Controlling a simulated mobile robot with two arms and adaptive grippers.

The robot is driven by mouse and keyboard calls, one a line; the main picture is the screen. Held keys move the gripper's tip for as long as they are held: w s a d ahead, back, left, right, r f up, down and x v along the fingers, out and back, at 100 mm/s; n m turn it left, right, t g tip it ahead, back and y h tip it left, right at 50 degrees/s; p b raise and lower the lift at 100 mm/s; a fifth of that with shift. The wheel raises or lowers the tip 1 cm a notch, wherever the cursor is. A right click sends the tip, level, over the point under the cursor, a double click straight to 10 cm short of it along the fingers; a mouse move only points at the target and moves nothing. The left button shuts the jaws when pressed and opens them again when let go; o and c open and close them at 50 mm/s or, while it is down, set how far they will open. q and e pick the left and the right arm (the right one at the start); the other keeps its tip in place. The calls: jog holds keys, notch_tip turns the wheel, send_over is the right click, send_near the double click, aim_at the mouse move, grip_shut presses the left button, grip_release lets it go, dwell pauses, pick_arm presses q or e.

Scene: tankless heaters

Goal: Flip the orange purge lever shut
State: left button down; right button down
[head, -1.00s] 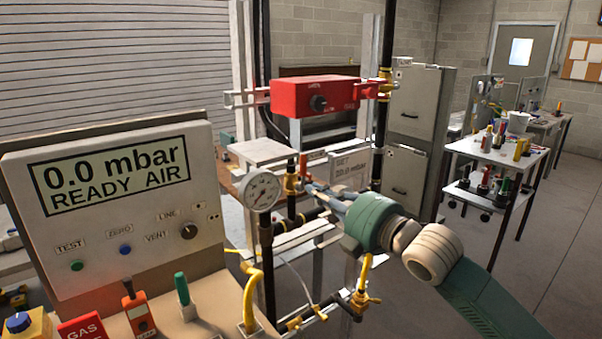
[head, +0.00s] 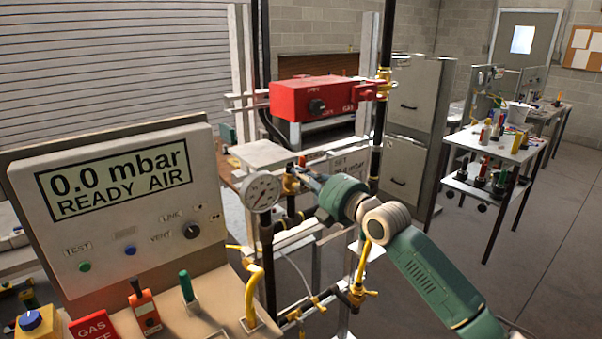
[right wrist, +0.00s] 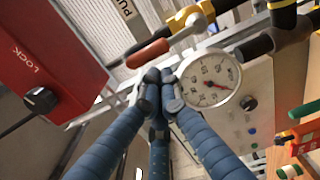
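The orange purge lever (right wrist: 148,53) is in the right wrist view, a rounded orange-red handle on a metal stem. The stem runs up right to a yellow valve body (right wrist: 190,17), beside a round white gauge (right wrist: 210,80). In the head view the lever shows small and upright (head: 301,161), right of the gauge (head: 262,191). My right gripper (right wrist: 160,78) has its blue fingers together with nothing seen between them. Its tips are just below the lever; I cannot tell whether they touch. In the head view it reaches the valve from the right (head: 304,180). My left gripper is out of view.
A red box (head: 316,97) hangs above and behind my right gripper. A display panel (head: 115,190) reading 0.0 mbar stands at left. Open floor lies at right.

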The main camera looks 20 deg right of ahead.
jog(key=shift+a, duration=0.15)
jog(key=shift+w+d+r+m+b, duration=0.2)
jog(key=shift+d+m+b, duration=0.3)
jog(key=shift+m, duration=0.3)
jog(key=shift+d, duration=0.1)
jog(key=w+d+f+m+b, duration=0.1)
jog(key=d+m+b, duration=0.3)
jog(key=m, duration=0.4)
jog(key=w+d+f+m+b, duration=0.2)
jog(key=m+b, duration=0.4)
jog(key=m, duration=0.3)
jog(key=shift+d+f, duration=0.75)
jog(key=shift+d, duration=0.45)
jog(key=shift+r, duration=0.1)
